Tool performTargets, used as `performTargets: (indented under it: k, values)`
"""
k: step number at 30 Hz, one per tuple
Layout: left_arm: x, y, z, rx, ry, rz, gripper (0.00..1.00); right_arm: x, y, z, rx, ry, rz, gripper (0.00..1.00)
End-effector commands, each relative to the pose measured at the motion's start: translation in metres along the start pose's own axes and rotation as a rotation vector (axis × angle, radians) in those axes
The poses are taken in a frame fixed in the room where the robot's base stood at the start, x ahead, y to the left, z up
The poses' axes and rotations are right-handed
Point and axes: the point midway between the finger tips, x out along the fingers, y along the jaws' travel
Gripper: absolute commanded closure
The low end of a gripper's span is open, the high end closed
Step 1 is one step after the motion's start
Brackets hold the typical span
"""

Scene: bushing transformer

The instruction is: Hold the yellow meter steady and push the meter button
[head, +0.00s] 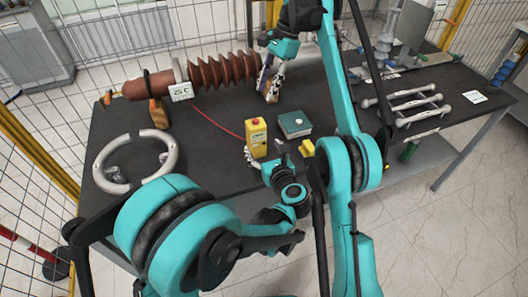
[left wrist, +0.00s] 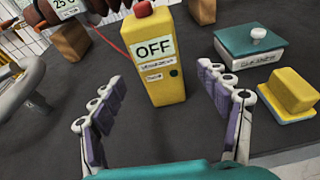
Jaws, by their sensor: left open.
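The yellow meter (head: 256,139) stands upright on the dark table in the head view. In the left wrist view the meter (left wrist: 165,82) shows a screen reading OFF and a red button (left wrist: 143,10) on its top. My left gripper (head: 267,158) is just in front of the meter. In the left wrist view my left gripper (left wrist: 163,100) is open, with one finger on each side of the meter's near face and a gap on both sides. My right gripper (head: 269,82) points down by the right end of the brown ribbed bushing; its finger opening is unclear.
The ribbed bushing (head: 222,73) lies behind on wooden blocks, with a temperature display (head: 181,92). A red cable (head: 215,121) runs toward the meter. A green-lidded box (head: 295,124) and a yellow block (head: 307,148) stand right of it. A grey ring (head: 106,153) lies left.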

Motion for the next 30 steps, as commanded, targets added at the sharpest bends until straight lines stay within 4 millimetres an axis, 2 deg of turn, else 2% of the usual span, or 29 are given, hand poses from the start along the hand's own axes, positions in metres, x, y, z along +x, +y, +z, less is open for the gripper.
performTargets:
  k: [2,5,18,22,30]
  values:
    - [0.0,-0.001,-0.01,-0.026,0.024,0.013,0.24,0.0,0.0,0.0,0.0,0.0,0.0,0.66]
    - [0.006,0.0,-0.015,-0.04,0.036,0.021,0.24,0.0,0.0,0.0,0.0,0.0,0.0,0.66]
    - [0.068,0.001,-0.016,-0.037,0.035,0.021,0.24,0.0,0.0,0.0,0.0,0.0,0.0,0.66]
    - [0.076,0.001,-0.016,-0.037,0.034,0.019,0.24,0.0,0.0,0.0,0.0,0.0,0.0,0.66]
    - [0.077,0.001,-0.016,-0.036,0.034,0.018,0.24,0.0,0.0,0.0,0.0,0.0,0.0,0.66]
